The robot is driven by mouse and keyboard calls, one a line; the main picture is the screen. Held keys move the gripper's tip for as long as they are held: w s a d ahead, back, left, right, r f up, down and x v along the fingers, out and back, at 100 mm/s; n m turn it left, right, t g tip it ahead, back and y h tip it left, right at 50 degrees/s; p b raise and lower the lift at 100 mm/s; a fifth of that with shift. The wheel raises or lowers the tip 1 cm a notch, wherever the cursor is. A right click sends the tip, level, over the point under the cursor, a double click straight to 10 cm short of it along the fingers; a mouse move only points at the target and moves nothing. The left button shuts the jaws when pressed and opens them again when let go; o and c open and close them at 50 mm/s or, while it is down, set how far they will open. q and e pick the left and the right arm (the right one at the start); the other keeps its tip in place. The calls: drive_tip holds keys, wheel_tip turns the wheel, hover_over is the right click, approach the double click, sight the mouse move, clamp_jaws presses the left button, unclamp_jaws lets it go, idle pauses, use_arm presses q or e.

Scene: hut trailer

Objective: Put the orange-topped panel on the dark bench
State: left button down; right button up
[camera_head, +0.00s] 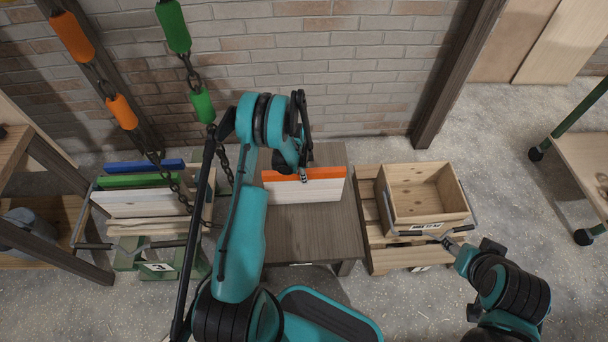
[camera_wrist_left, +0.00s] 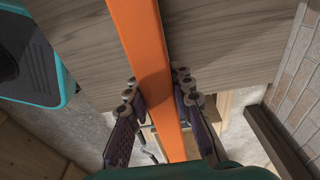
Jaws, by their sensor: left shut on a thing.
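The orange-topped panel (camera_head: 307,191) has a pale whitish face and stands upright over the dark bench (camera_head: 333,237) in the middle of the head view. My left gripper (camera_head: 303,172) is shut on its orange top edge from above. In the left wrist view the orange edge (camera_wrist_left: 145,45) runs between the two fingers (camera_wrist_left: 158,88), with grey-brown bench boards on both sides. I cannot tell whether the panel's bottom edge touches the bench. My right gripper (camera_head: 452,241) is at the front of a wooden crate, and its finger state is unclear.
The open wooden crate (camera_head: 426,204) sits on a low slatted stand (camera_head: 378,262) to the right. Blue-topped (camera_head: 145,167) and green-topped (camera_head: 140,181) panels stand in a holder at the left. Chains hang at the left. A brick wall (camera_head: 330,75) lies behind the bench.

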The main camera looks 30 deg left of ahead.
use_arm(q)
drive_tip(key=c, duration=1.3)
unclamp_jaws()
drive_tip(key=r+p, duration=0.1)
drive_tip(key=r, duration=0.3)
drive_tip(key=r+p, duration=0.2)
drive_tip(key=r, duration=0.2)
drive_tip(key=a+r+p, duration=0.1)
drive_tip(key=r, duration=0.3)
drive_tip(key=shift+s+a, duration=0.1)
drive_tip(key=shift+s, duration=0.25)
drive_tip(key=s+d+r+n+t+y, duration=0.1)
drive_tip(key=s+d+r+n, duration=0.25)
drive_tip(key=r, duration=0.75)
drive_tip(key=s+d+r+n+t, duration=0.2)
drive_tip(key=d+r, duration=0.3)
drive_tip(key=r, duration=0.6)
drive_tip(key=shift+s+d+r+n+t, duration=0.55)
drive_tip(key=shift+s+d+r+n, duration=0.55)
drive_tip(key=shift+s, duration=1.5)
drive_tip(key=shift+s+d+r+n+t, duration=0.6)
drive_tip(key=shift+s+d+r+n, duration=0.45)
drive_tip(key=shift+s, duration=1.5)
drive_tip(key=shift+s+d+r+n+t, duration=0.55)
drive_tip(key=shift+s+d+r+n, duration=0.5)
drive_tip(key=shift+s, duration=1.55)
